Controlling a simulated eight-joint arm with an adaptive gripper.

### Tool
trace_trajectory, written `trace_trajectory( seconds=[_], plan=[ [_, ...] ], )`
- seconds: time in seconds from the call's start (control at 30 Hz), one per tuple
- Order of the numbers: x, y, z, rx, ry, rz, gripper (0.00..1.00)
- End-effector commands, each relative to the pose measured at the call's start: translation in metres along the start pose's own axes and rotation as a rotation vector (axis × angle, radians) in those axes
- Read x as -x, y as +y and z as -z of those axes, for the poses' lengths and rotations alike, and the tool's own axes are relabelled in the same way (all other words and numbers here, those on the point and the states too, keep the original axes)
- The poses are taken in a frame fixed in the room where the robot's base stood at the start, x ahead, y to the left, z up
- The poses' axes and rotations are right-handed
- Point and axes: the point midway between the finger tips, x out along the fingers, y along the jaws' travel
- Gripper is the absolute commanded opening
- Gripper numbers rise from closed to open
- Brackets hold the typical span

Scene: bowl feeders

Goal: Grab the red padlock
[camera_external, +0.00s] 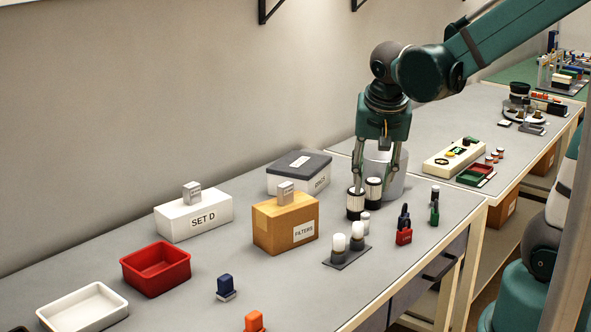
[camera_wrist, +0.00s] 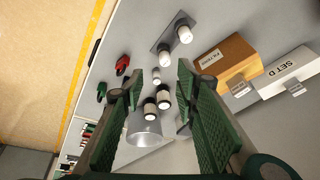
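The red padlock (camera_external: 404,237) stands on the grey bench near its front edge, with a dark upper part. It also shows in the wrist view (camera_wrist: 122,64), left of my fingers. My gripper (camera_external: 375,180) is open and points down, back and left of the padlock in the external view. In the wrist view my fingers (camera_wrist: 158,80) are wide apart with nothing held. Two black-and-white cylinders (camera_external: 356,203) stand below my fingertips; whether the fingers touch them I cannot tell.
A similar green item (camera_external: 434,215) stands right of the padlock. A dark plate with two white-topped posts (camera_external: 347,251) lies to its left. A metal pot (camera_external: 399,180) stands behind my fingers. A cardboard box (camera_external: 285,224) is farther left. The bench in front of the padlock is clear.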

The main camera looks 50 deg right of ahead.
Motion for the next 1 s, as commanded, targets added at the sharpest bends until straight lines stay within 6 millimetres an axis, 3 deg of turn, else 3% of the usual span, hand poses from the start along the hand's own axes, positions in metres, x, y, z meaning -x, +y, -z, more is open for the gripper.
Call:
trace_trajectory(
  seconds=[0.4,1.0],
  plan=[
    [-0.052,0.025,0.029,-0.330,0.001,-0.156,0.30],
    [-0.122,0.071,0.053,-0.772,0.066,-0.361,0.30]
  ],
)
